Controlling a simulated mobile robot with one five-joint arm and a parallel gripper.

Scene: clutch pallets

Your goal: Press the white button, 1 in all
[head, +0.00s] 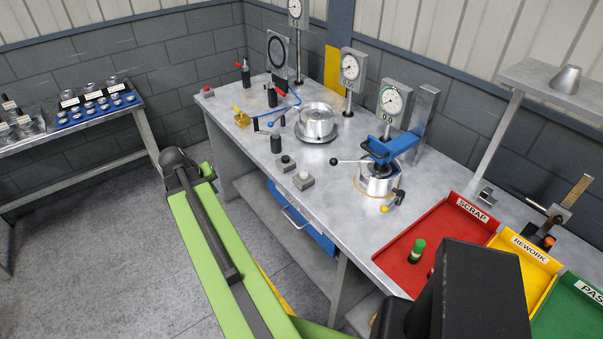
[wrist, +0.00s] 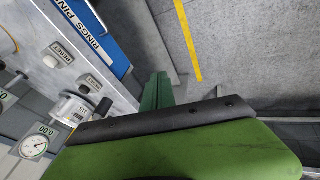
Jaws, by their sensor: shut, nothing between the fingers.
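The white button (head: 303,175) sits on a small grey box near the front edge of the metal bench, in the head view. It also shows at the left of the wrist view as a pale round button (wrist: 50,62) beside a RESET label. A dark button (head: 286,159) on a similar box stands just behind and left of it. My gripper (head: 208,171) is off the bench's front edge, over the floor, left of the white button and apart from it. Its green fingers (wrist: 157,92) show in the wrist view, shut and empty.
The bench (head: 335,205) also bears a press with a blue arm (head: 392,147), a round metal part (head: 316,122) and dial gauges. Red scrap (head: 435,238), yellow and green trays lie at right. A blue drawer (head: 300,220) sits under the bench. Floor left of it is clear.

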